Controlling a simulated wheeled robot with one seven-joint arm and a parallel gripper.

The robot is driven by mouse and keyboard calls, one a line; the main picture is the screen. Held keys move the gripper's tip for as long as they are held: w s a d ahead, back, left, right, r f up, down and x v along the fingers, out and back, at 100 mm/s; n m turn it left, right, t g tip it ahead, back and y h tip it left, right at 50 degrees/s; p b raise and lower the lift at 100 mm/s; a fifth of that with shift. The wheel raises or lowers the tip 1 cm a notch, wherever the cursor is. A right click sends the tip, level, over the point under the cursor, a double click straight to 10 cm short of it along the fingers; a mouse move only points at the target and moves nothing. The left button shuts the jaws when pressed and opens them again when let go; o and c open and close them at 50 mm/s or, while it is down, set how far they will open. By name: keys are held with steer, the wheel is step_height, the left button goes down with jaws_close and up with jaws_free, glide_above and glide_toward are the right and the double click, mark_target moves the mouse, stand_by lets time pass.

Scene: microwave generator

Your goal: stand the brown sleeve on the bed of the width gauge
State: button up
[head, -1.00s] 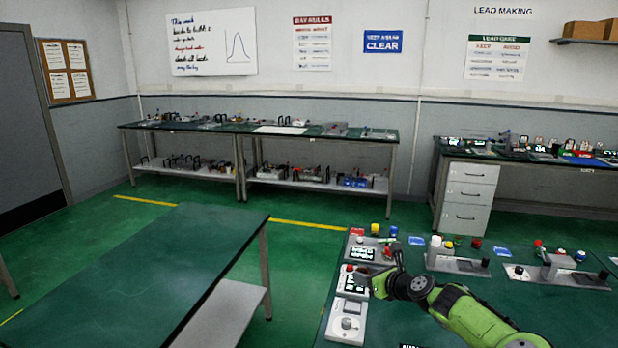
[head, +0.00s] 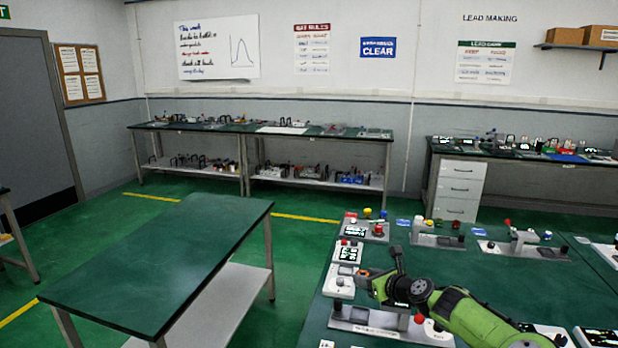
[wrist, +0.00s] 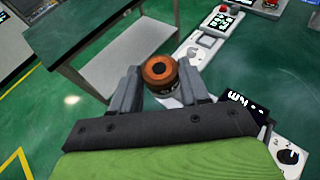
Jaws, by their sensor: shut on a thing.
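My gripper (wrist: 160,76) is shut on the brown sleeve (wrist: 159,70), a short orange-brown ring with a dark bore, its open end towards the wrist camera. One finger lies on each side of it, and its lower part is hidden. In the head view my gripper (head: 366,281) is at the left side of the right-hand bench, with a small brown patch at its tip. I cannot tell which instrument is the width gauge. A long grey-based fixture (head: 350,316) lies just in front of the gripper, partly hidden by my arm.
The right-hand bench (head: 480,290) carries fixtures along its back, one with a white post (head: 418,224) and one with a grey upright (head: 522,240). Box instruments (head: 348,252) line its left side. An empty green table (head: 165,260) stands to the left, across a floor gap.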

steer(key=s+a+f+m+t+h, duration=0.1)
steer(key=s+f+m+h, duration=0.2)
steer(key=s+f, duration=0.7)
steer(key=s+f+m+t+h, duration=0.1)
steer(key=s+f+m+h, duration=0.3)
steer(key=s, duration=1)
step_height(320, 180, down, 11)
steer(key=n+b, duration=0.1)
steer(key=b, duration=0.9)
steer(key=shift+w+f, duration=0.2)
steer(key=shift+w, duration=0.05)
